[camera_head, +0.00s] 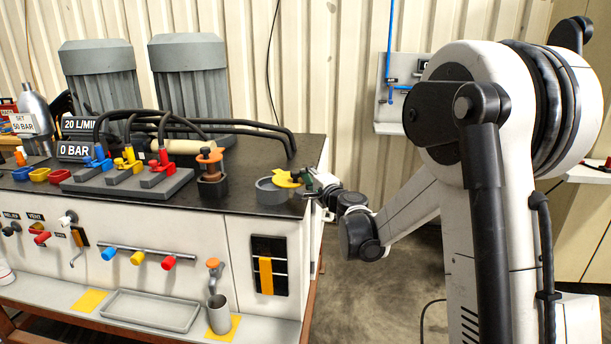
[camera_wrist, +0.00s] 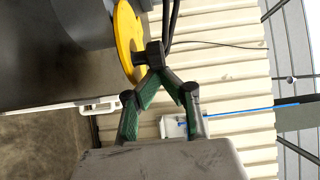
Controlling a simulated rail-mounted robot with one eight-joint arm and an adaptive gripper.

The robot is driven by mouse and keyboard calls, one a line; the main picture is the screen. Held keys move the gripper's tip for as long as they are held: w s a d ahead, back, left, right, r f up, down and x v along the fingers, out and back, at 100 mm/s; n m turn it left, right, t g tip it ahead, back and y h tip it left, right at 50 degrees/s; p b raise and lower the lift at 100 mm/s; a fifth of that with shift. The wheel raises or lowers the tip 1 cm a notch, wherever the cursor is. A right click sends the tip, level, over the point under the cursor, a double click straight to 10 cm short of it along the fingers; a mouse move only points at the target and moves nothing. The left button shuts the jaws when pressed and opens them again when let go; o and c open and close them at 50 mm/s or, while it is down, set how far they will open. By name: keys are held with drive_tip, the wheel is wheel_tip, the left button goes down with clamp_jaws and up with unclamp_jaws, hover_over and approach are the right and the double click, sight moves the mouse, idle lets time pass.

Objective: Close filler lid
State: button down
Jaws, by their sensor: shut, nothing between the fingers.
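The yellow filler lid (camera_head: 285,179) is at the top right side of a short grey round filler neck (camera_head: 270,193), near the right end of the bench top. The lid seems raised or turned partly off the neck; its exact angle is hard to tell. In the wrist view the lid (camera_wrist: 125,38) shows as a yellow disc at the top, beside the grey neck (camera_wrist: 85,22), with a dark knob (camera_wrist: 147,58) on its near side. My gripper (camera_head: 310,185) is just right of the lid. In the wrist view my gripper's green-padded fingers (camera_wrist: 157,74) are shut and empty, their tips at or very near the knob.
An orange-topped dark fitting (camera_head: 211,170) stands left of the neck. Black hoses (camera_head: 240,128) arch over the bench behind. Red, yellow and blue valves (camera_head: 128,160) sit further left. A wall panel (camera_head: 400,85) with a blue line is behind my arm.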

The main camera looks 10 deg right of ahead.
drive_tip(key=a, duration=0.2)
drive_tip(key=s+a+b, duration=0.1)
drive_tip(key=a, duration=0.2)
drive_tip(key=s+a, duration=0.1)
drive_tip(key=a, duration=0.2)
drive_tip(key=shift+a+b, duration=0.3)
drive_tip(key=shift+d, duration=0.1)
